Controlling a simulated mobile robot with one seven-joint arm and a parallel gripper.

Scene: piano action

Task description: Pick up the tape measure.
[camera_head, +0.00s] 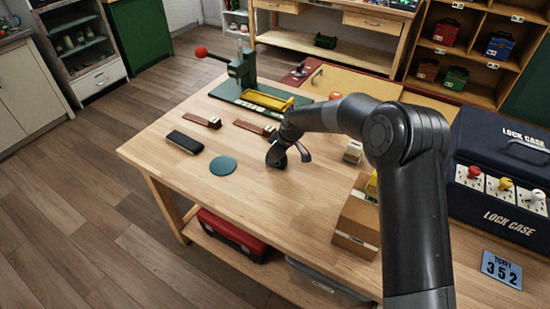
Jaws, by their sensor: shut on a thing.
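My gripper (288,155) is low over the middle of the wooden workbench (225,205), right of a round teal mat. It is shut on a small dark thing (276,158) at the tabletop, which seems to be the tape measure. The fingers and my wrist hide much of it, so its shape and markings are not clear. I cannot tell whether it still touches the bench.
Around my gripper are a teal disc (223,166), a dark block (185,142), a green press (243,72) with a red knob, a cardboard box (357,222) and a small pale block (353,151). A blue lock case (502,155) stands right. The bench's near left is clear.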

